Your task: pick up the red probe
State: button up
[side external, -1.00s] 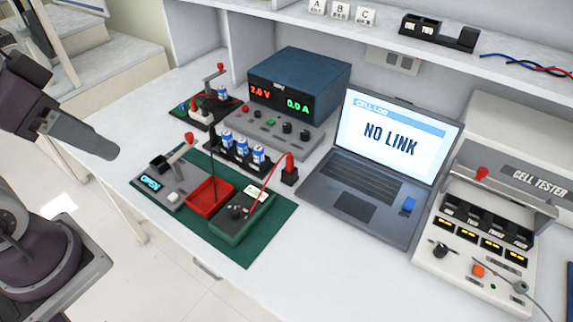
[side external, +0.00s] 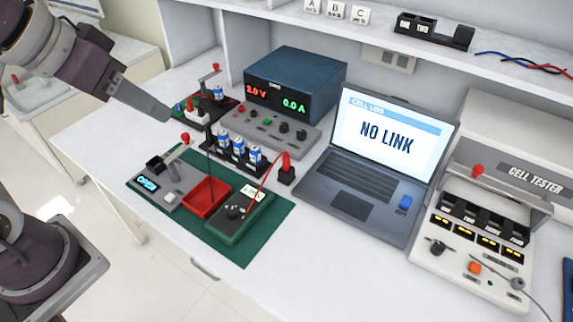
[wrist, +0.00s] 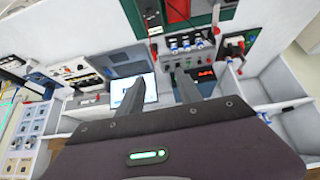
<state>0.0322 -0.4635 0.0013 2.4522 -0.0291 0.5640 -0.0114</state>
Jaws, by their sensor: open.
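The red probe (side external: 286,162) stands upright in a small black holder (side external: 287,176), right of the row of blue-and-white cells. A red wire runs from it to the green meter (side external: 236,216) on the green mat. My gripper (side external: 172,116) is above the left side of the bench, well left of the probe and apart from it. In the wrist view my gripper (wrist: 160,92) shows its two fingers spread with nothing between them. The probe appears small there, near the top middle (wrist: 155,31).
A red tray (side external: 206,197), a device reading OPEN (side external: 163,186) and a rack of cells (side external: 236,150) stand close by. The power supply (side external: 296,84) is behind. A laptop (side external: 370,165) is to the right. The front bench strip is clear.

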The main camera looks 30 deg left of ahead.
jog(key=w+d+f+t, duration=0.15)
jog(key=w+f, duration=0.25)
jog(key=w, duration=1)
jog(key=t, duration=0.4)
send_over(284, 158)
jog(key=s, duration=0.2)
notch_tip(284, 158, down, 20)
jog(key=shift+t, duration=0.55)
jog(key=f, duration=0.6)
jog(key=shift+s+f, duration=0.25)
jog(key=shift+s, duration=0.1)
jog(key=shift+w+f, duration=0.2)
jog(key=x, duration=0.6)
jog(key=shift+w+f, duration=0.25)
grip_shut()
